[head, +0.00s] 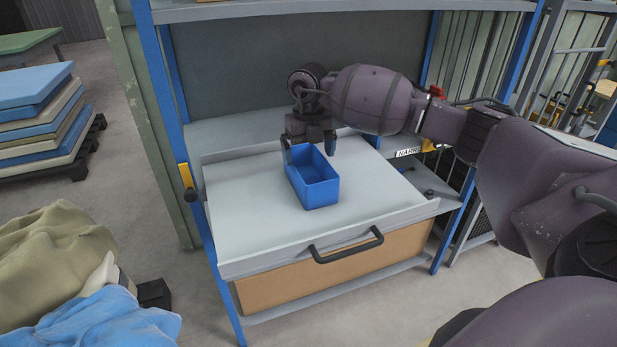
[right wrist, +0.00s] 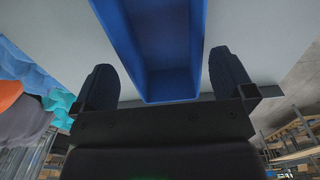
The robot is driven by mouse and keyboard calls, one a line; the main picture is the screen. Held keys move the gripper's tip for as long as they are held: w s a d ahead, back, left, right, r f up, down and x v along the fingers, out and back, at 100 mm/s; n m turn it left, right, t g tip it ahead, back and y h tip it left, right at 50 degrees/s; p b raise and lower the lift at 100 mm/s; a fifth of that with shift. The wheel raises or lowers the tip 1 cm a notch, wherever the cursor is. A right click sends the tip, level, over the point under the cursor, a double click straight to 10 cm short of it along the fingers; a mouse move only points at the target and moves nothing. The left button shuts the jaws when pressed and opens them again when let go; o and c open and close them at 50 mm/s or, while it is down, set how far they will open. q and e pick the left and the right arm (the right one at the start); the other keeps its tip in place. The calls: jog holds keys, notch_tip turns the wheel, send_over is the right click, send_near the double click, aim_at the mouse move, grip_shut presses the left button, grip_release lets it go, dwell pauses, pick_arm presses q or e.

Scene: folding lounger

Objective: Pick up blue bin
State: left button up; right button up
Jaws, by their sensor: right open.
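The blue bin (head: 315,188) is an open, empty rectangular box standing upright on a grey pull-out shelf (head: 240,220). My right gripper (head: 308,146) is at the far end of the bin, pointing down, with one finger to each side of it. In the right wrist view the bin (right wrist: 165,95) lies between the two dark fingers of the gripper (right wrist: 160,85). The fingers are spread, with gaps visible between them and the bin walls. My left gripper is not in the head view.
The shelf sits in a blue-framed rack with a black handle (head: 346,246) at its front. A yellow-and-black knob (head: 187,180) is on the left post. Stacked mats (head: 38,115) and piled cloth (head: 65,265) are at the left. The shelf around the bin is clear.

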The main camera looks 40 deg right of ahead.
aim_at(309, 174)
jog(key=shift+f, duration=3.35)
jog(key=shift+s, duration=0.1)
jog(key=c, duration=0.7)
jog(key=shift+o, duration=0.2)
jog(key=shift+r, duration=0.1)
